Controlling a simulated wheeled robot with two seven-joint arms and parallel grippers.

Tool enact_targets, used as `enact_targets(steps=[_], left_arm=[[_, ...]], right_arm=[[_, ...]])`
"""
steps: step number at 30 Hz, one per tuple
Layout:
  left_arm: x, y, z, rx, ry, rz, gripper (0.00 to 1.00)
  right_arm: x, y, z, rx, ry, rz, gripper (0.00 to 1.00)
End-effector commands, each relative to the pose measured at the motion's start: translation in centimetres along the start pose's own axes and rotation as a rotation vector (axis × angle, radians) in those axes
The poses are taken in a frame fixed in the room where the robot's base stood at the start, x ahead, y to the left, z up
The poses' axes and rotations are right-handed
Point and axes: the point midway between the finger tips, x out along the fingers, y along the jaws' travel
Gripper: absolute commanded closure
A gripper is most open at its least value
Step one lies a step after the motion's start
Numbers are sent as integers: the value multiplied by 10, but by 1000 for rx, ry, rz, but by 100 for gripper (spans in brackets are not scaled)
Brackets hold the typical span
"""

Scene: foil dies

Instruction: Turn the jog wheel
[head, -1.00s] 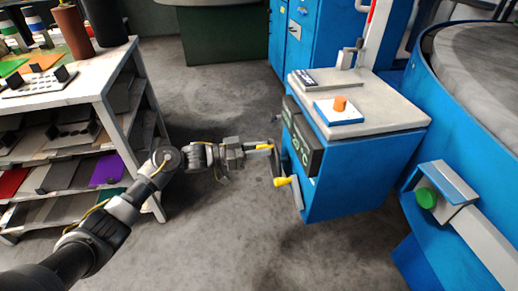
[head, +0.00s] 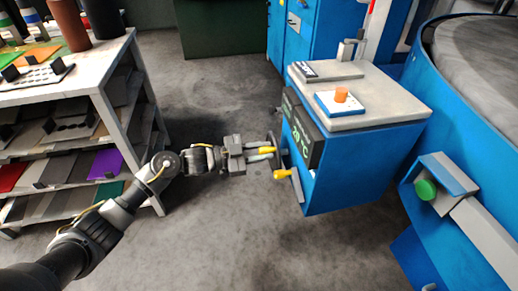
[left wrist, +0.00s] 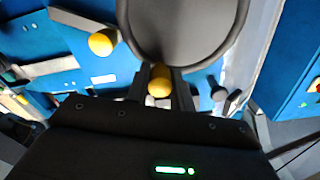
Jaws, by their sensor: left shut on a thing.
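The jog wheel (head: 273,146) is a dark disc on the left side of the blue machine cabinet (head: 345,170). It also shows large at the top of the left wrist view (left wrist: 185,30). A yellow knob (left wrist: 160,82) sits at the wheel's rim, between the fingers of my left gripper (left wrist: 161,90). In the head view my left gripper (head: 262,153) reaches the wheel from the left, shut on that knob. A second yellow knob on a grey lever (head: 296,184) is just below the wheel, apart from the gripper. My right gripper does not show.
A display reading 20 °C (head: 305,135) is on the cabinet beside the wheel. An orange knob (head: 341,94) is on top. Shelves with sheets (head: 75,120) stand left, a green button (head: 426,189) right. The floor between is clear.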

Motion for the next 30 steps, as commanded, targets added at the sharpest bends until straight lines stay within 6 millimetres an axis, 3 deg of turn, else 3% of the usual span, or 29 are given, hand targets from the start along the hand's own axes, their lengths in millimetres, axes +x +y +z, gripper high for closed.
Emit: enact_targets(steps=[20, 21, 25, 30], left_arm=[[2, 7, -1, 70, 6, 4, 100], [2, 7, -1, 69, 6, 4, 73], [1, 6, -1, 69, 4, 2, 56], [-1, 5, 0, 69, 2, -1, 55]], right_arm=[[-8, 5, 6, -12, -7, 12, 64], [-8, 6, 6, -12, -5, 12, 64], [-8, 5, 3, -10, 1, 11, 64], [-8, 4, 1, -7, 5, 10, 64]])
